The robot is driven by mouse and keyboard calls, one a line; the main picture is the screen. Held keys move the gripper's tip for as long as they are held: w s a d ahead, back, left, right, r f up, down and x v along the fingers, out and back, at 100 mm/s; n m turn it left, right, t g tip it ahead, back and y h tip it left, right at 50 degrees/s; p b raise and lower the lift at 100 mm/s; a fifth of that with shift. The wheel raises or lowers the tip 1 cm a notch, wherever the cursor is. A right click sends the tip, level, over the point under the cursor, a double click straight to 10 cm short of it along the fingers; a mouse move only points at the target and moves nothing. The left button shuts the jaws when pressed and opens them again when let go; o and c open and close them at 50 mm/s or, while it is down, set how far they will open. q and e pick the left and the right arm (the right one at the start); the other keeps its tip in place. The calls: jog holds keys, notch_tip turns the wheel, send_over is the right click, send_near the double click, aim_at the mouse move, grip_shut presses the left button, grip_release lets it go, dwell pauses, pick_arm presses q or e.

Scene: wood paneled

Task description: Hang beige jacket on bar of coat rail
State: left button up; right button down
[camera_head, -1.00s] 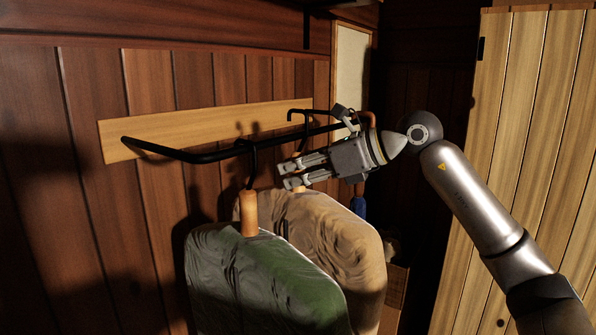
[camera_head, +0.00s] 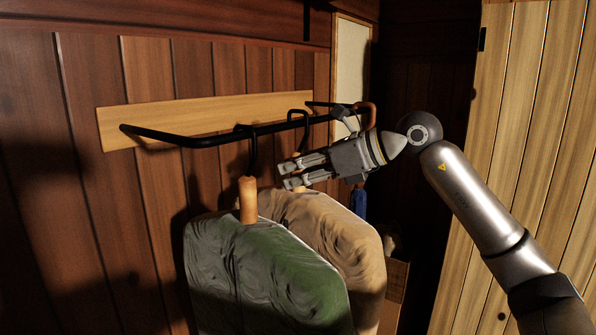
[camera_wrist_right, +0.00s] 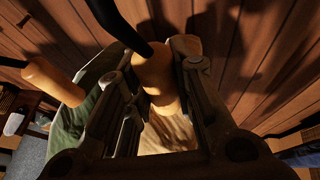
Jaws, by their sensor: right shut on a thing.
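The beige jacket (camera_head: 335,233) hangs upright behind and to the right of the green jacket. My right gripper (camera_head: 287,174) is shut on the wooden neck of its hanger, which shows between the fingers in the right wrist view (camera_wrist_right: 155,78). The hanger's black hook (camera_head: 300,116) loops at the bar of the coat rail (camera_head: 215,153). I cannot tell if the hook rests on the bar. The fingers hide part of the neck. My left gripper is not in view.
The green jacket (camera_head: 255,275) hangs on the bar by its own hook, close in front of the beige one. An orange hook with a blue item (camera_head: 358,202) is behind my right gripper. A wooden plank door (camera_head: 520,130) stands at the right.

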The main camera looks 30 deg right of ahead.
jog(key=shift+f+b, duration=0.5)
jog(key=c, duration=1.2)
grip_release()
jog(key=shift+s, duration=0.1)
jog(key=shift+o, duration=0.2)
jog(key=shift+f, duration=0.15)
jog(key=v, duration=1.2)
